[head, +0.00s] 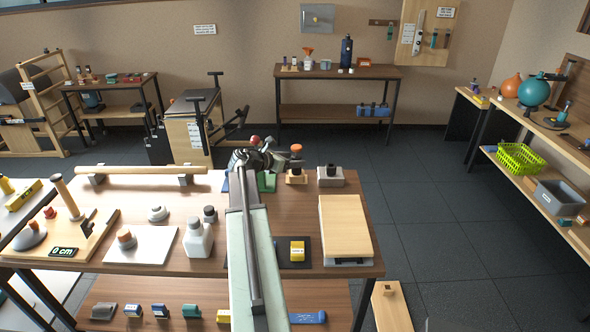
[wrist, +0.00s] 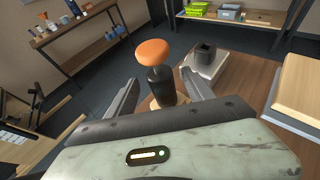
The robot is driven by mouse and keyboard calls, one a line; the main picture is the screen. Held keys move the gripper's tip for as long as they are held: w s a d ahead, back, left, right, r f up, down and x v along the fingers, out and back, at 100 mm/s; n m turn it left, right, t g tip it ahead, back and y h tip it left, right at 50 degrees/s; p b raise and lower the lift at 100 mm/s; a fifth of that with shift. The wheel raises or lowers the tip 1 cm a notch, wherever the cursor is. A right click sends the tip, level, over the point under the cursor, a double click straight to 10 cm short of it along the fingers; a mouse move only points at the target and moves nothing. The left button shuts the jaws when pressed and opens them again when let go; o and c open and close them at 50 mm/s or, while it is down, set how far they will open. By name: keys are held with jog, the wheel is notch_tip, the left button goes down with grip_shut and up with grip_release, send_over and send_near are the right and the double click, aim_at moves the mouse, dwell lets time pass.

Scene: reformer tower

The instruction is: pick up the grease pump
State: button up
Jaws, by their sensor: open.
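The likely grease pump, with an orange mushroom-shaped knob on a black body (wrist: 160,86), stands upright in the wrist view. In the head view its orange knob (head: 296,148) shows at the workbench's far edge, over a light wooden block. My gripper (wrist: 159,80) is open, with one finger on each side of the black body. I see no clear contact. In the head view my gripper (head: 268,160) is at the far edge of the bench, left of the pump. The pump's lower part is partly hidden by my gripper in the wrist view.
A grey block with a black socket (head: 331,175) stands close to the right of the pump. A wooden board (head: 345,228) lies nearer on the right. A white bottle (head: 198,238) and a wooden rail (head: 140,170) are to the left. Open floor lies beyond the bench.

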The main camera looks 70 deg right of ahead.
jog(key=b+x, duration=0.1)
jog(key=x, duration=0.4)
jog(key=shift+d+b, duration=0.25)
jog(key=shift+b, duration=0.15)
jog(key=shift+r, duration=0.1)
grip_shut()
